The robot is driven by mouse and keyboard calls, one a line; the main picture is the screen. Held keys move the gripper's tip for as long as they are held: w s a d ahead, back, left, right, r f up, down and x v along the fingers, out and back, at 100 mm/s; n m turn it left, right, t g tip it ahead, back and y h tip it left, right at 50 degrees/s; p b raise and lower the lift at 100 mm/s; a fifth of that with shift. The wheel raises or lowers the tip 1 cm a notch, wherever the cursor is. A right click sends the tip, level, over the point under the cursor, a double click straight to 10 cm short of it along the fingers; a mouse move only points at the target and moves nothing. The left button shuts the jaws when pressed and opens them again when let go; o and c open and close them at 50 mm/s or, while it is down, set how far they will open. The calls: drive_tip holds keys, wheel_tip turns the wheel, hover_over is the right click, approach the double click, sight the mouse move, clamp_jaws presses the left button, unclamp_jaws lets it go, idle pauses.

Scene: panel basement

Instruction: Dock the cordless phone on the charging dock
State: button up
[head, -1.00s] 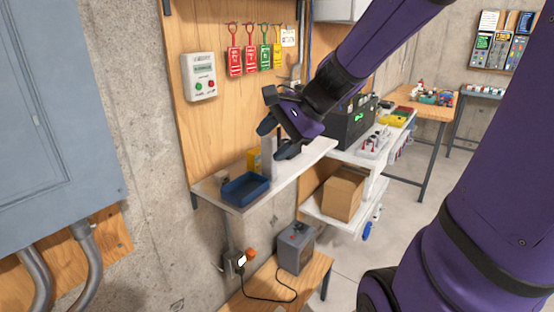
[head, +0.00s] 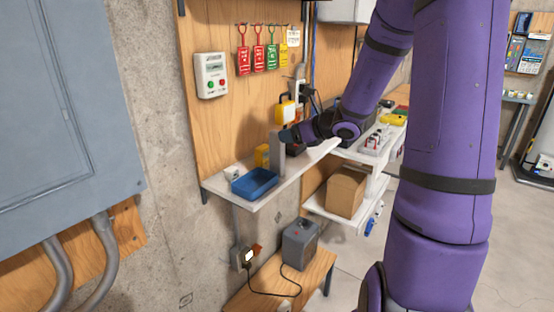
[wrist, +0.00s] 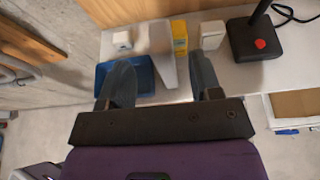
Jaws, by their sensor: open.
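A tall light-grey slab (head: 278,157), which looks like the cordless phone, stands upright on the white wall shelf. My gripper (head: 287,136) is at its upper right side in the head view. In the wrist view the slab (wrist: 168,62) shows ahead of and between the open fingers of my gripper (wrist: 163,82); I cannot tell whether they touch it. A small white box (head: 232,172) stands at the shelf's left end and also shows in the wrist view (wrist: 123,40). It may be the charging dock; its details are too small to tell.
A blue tray (head: 238,188) sits at the shelf's front left. A yellow box (wrist: 180,36), a white block (wrist: 212,35) and a black device with a red knob (wrist: 252,48) stand near the slab. The shelf's front edge (head: 300,172) is open to the room.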

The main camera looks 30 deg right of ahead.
hover_over(277, 154)
drive_tip(key=w+d, duration=0.1)
drive_tip(key=shift+w+f, duration=0.2)
drive_tip(key=shift+f, duration=0.8)
clamp_jaws()
